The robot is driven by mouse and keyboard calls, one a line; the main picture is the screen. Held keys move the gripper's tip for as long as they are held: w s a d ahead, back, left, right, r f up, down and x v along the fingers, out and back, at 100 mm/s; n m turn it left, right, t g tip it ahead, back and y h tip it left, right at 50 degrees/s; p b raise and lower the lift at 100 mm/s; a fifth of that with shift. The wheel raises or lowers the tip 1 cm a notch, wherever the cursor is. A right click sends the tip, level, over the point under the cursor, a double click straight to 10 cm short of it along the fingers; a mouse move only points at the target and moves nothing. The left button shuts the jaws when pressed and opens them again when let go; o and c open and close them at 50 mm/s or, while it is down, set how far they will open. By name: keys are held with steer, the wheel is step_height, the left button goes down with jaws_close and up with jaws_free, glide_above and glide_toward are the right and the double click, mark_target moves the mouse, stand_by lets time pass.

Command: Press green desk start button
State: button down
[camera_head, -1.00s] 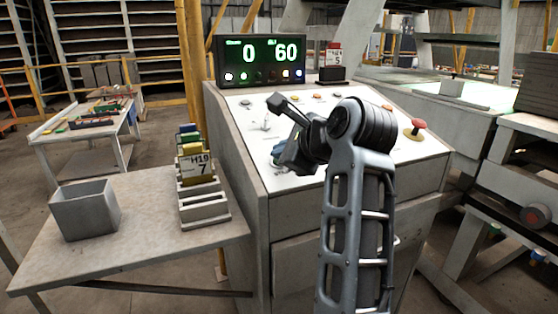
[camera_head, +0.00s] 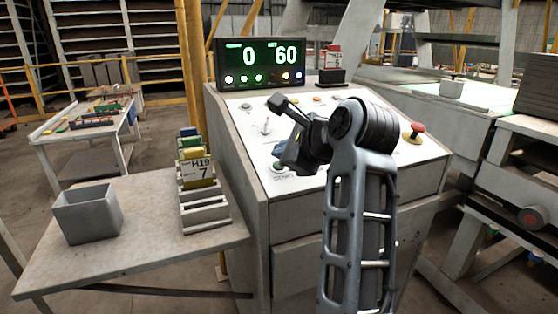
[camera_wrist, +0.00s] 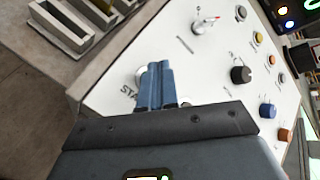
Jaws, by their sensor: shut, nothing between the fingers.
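The green start button (camera_head: 278,166) is on the sloped white panel of the control desk (camera_head: 330,184), near its lower left corner. My gripper (camera_head: 279,151) is shut and empty, its blue fingers pointing down at the panel just above the button in the head view. In the wrist view the shut blue fingers (camera_wrist: 154,72) cover most of the button. Only a pale rim (camera_wrist: 140,76) shows beside them, with part of the START label next to it. I cannot tell whether the fingertips touch the button.
A display (camera_head: 260,62) reading 0 and 60 stands behind the panel. A red mushroom button (camera_head: 417,128) is at the panel's right. A toggle switch (camera_wrist: 203,25) and a black knob (camera_wrist: 241,74) are nearby. A side table (camera_head: 140,262) holds a grey bin (camera_head: 88,213) and a card rack (camera_head: 204,210).

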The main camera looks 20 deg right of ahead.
steer(key=r+p, duration=0.2)
steer(key=s+r+p, duration=0.1)
steer(key=r+p, duration=0.1)
steer(key=shift+s+r, duration=0.2)
steer(key=shift+r, duration=0.2)
stand_by(0.9)
